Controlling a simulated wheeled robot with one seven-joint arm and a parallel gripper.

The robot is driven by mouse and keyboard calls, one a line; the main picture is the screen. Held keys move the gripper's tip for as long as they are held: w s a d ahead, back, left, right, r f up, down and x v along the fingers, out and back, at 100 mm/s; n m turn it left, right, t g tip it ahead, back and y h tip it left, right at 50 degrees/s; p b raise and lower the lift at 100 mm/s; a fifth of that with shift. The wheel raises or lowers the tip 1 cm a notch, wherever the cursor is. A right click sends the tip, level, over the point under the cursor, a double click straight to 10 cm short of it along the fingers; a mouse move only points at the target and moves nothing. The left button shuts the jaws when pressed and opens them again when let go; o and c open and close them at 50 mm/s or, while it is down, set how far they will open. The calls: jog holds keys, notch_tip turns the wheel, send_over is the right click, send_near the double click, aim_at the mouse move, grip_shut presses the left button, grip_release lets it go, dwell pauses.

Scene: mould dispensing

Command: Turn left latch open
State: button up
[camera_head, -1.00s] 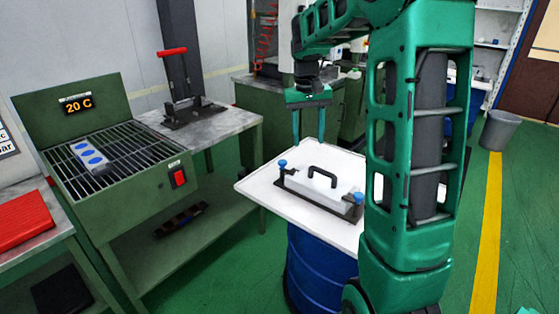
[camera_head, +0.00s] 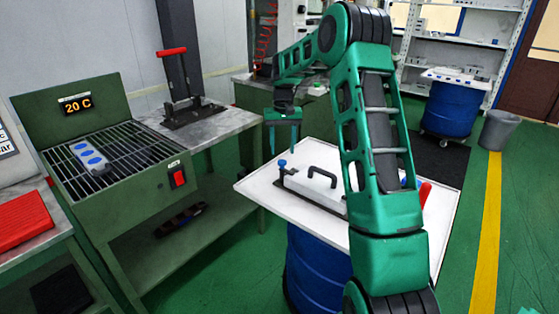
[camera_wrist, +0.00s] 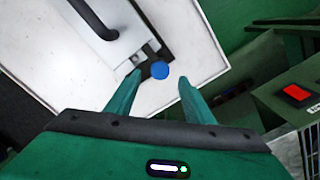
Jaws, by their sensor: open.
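The left latch has a blue knob (camera_head: 282,163) at the left end of a white mould (camera_head: 313,190) with a black handle (camera_head: 322,176). The mould lies on a white board (camera_head: 262,183). My gripper (camera_head: 283,150) points down just above the left knob, its two fingers apart and empty. In the wrist view, the blue knob (camera_wrist: 159,70) shows just beyond and between the open fingertips (camera_wrist: 159,75), on a dark bracket (camera_wrist: 150,58). I cannot tell whether the fingers are level with the knob. The right latch is mostly hidden behind my arm.
The board rests on a blue drum (camera_head: 315,262). To the left stand a green heater with a grill (camera_head: 125,140) and a bench with a red-handled press (camera_head: 190,105). A red object (camera_head: 425,192) shows at the board's right side. Green floor is free in front.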

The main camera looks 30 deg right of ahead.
aim_at(282, 162)
jog(key=shift+f, duration=2.5)
